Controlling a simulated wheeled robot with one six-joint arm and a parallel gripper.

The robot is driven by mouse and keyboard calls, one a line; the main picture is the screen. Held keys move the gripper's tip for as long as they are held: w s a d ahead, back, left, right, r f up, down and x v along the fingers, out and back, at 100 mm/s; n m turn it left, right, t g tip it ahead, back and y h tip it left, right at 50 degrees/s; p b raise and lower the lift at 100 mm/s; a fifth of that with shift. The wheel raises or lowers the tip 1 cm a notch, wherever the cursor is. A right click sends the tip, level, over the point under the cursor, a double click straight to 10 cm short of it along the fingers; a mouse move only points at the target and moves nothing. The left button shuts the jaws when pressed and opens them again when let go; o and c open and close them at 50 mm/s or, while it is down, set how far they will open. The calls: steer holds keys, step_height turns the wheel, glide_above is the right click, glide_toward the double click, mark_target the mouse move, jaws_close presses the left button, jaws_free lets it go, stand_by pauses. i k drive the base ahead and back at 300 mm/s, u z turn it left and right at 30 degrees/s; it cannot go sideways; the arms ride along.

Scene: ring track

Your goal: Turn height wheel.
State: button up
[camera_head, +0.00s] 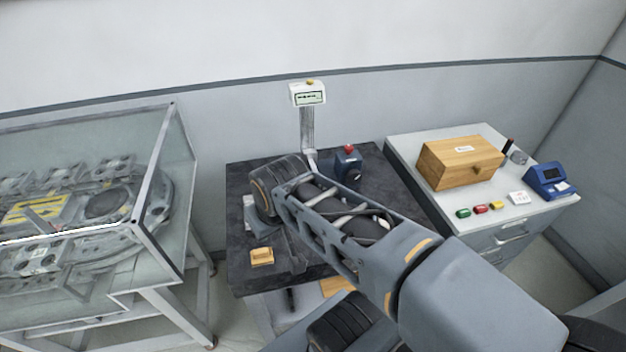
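My arm reaches in from the lower right across the dark workbench (240,180). I cannot pick out a height wheel for certain. A small dark part (290,299) shows below the bench's front edge, too small to identify. My arm covers the middle of the bench and may hide a wheel there.
A wooden block (262,256) lies at the bench's front left. A box with a red button (348,163) and a display on a post (308,95) stand behind. A glass case (150,200) is left; a white cabinet (405,160) with a wooden box (458,162) is right.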

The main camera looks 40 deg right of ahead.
mark_target(353, 177)
steer(key=u, duration=0.9)
steer(key=k, duration=0.85)
steer(key=z, duration=1.25)
steer(key=i, duration=0.5)
